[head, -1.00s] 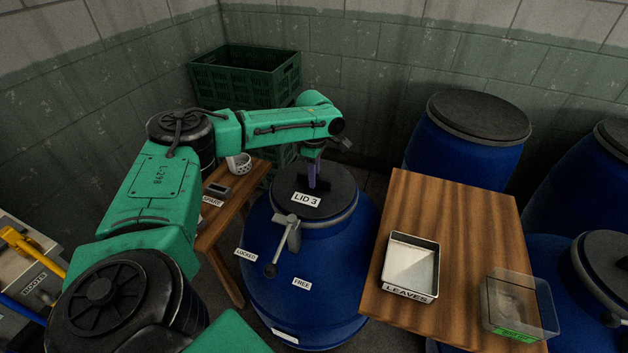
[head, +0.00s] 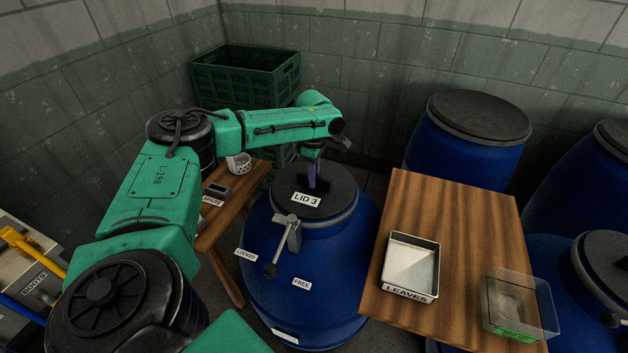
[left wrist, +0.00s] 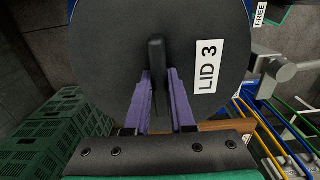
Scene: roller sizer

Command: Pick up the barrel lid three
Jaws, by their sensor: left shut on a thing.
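The barrel lid three (head: 334,203) is a round dark lid with a white "LID 3" label, seated on top of the blue barrel (head: 318,262). It fills much of the left wrist view (left wrist: 100,50), where an upright dark handle (left wrist: 157,85) stands at its middle. My left gripper (head: 314,182) reaches down onto the lid, its purple fingers shut on the handle, one on each side. In the left wrist view the gripper (left wrist: 158,95) shows the same hold. A grey lever (head: 283,245) on the barrel's front points down between the "LOCKED" and "FREE" labels. My right gripper is not in view.
A wooden table (head: 450,225) at the right bears a metal "LEAVES" tray (head: 436,270) and a clear box (head: 545,305). A small wooden bench (head: 225,228) with a cup (head: 239,164) stands left of the barrel. Green crates (head: 246,78) and other blue barrels (head: 460,155) stand behind.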

